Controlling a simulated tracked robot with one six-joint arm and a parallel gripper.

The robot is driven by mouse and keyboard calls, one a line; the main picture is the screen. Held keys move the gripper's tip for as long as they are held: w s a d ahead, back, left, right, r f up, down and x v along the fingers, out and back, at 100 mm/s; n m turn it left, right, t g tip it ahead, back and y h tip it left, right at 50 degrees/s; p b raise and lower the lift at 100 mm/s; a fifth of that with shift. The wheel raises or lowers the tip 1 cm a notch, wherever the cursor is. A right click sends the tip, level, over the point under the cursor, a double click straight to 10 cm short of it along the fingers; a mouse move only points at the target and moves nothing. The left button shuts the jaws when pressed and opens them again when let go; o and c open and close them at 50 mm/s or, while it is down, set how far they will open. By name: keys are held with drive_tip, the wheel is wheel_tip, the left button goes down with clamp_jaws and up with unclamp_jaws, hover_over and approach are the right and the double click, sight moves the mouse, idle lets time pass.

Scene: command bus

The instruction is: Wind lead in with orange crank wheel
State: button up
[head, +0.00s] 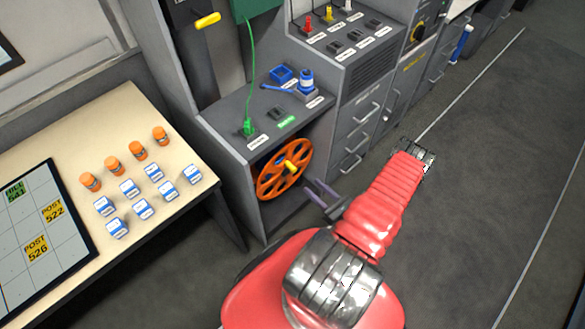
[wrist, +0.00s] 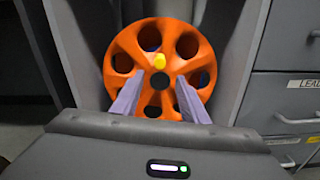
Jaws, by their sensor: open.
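The orange crank wheel (head: 271,178) stands upright in an open bay under the grey console. It has several round holes and a yellow handle (head: 291,167) on its face. In the wrist view the wheel (wrist: 122,47) fills the middle, with the yellow handle (wrist: 150,39) near the top. My gripper (head: 314,190) is open in front of the bay, to the right of the wheel in the head view. In the wrist view its two fingers (wrist: 158,100) overlap the lower part of the wheel, below the handle. The green lead (head: 252,70) runs from a green plug (head: 247,127) on the console top up to a green box.
Grey bay walls flank the wheel (wrist: 223,60). Drawers (head: 362,118) stand to the right of the bay. A table (head: 120,100) with orange bottles and blue-white boxes is on the left. Bare floor (head: 470,180) lies to the right.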

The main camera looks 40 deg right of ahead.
sight(295, 171)
drive_tip(key=shift+w+a, duration=0.2)
drive_tip(key=shift+w, duration=6.7)
clamp_jaws()
